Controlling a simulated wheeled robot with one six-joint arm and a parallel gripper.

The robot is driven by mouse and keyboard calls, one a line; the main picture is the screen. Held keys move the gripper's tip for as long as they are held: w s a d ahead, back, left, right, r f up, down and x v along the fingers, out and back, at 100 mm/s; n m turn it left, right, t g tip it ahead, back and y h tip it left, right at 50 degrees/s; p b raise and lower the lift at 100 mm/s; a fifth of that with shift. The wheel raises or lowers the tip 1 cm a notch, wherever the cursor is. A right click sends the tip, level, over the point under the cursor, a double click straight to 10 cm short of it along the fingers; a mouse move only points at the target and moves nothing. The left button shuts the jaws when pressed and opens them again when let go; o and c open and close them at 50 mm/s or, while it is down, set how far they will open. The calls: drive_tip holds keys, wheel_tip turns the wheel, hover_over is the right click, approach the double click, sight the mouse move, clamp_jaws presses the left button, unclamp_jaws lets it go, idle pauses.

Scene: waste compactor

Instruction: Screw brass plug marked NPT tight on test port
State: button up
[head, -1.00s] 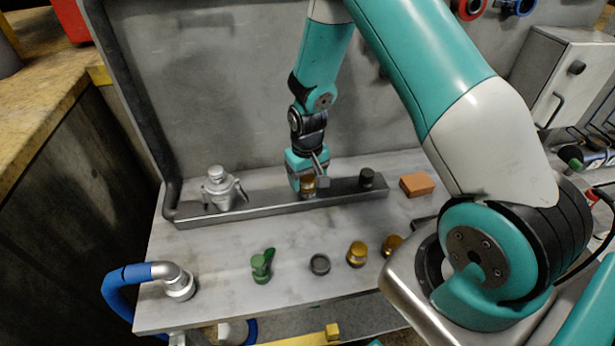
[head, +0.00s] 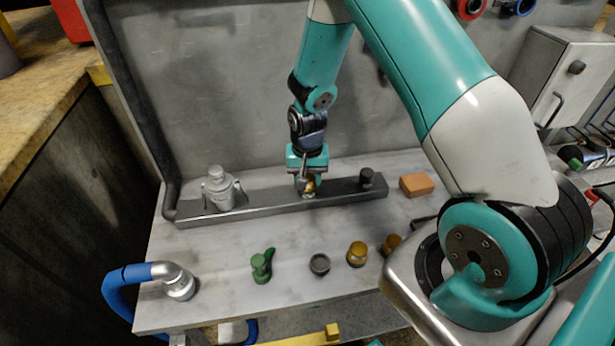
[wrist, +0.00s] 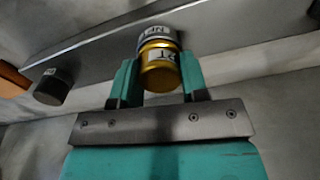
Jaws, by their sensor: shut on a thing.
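My gripper (head: 308,186) points down at the grey metal bar (head: 262,201) on the bench. It is shut on a brass plug (wrist: 160,66), which sits between the two teal fingers in the wrist view. Part of a label on the plug reads "PT". Beyond the plug is a grey collar with its own label (wrist: 158,31), partly readable as "NP", in line with the plug and seeming to touch it. This looks like the test port; how far the plug is seated on it cannot be told. In the head view the fingers hide most of the plug (head: 310,184).
On the bar stand a silver valve body (head: 220,190) at left and a black cap (head: 366,178) at right. An orange block (head: 417,184) lies right of the bar.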

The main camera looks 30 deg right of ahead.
drive_tip(key=m, duration=0.5)
idle(0.4)
drive_tip(key=shift+m, duration=1.1)
drive_tip(key=m, duration=0.3)
drive_tip(key=shift+m, duration=0.8)
drive_tip(key=m, duration=0.3)
drive_tip(key=shift+m, duration=0.3)
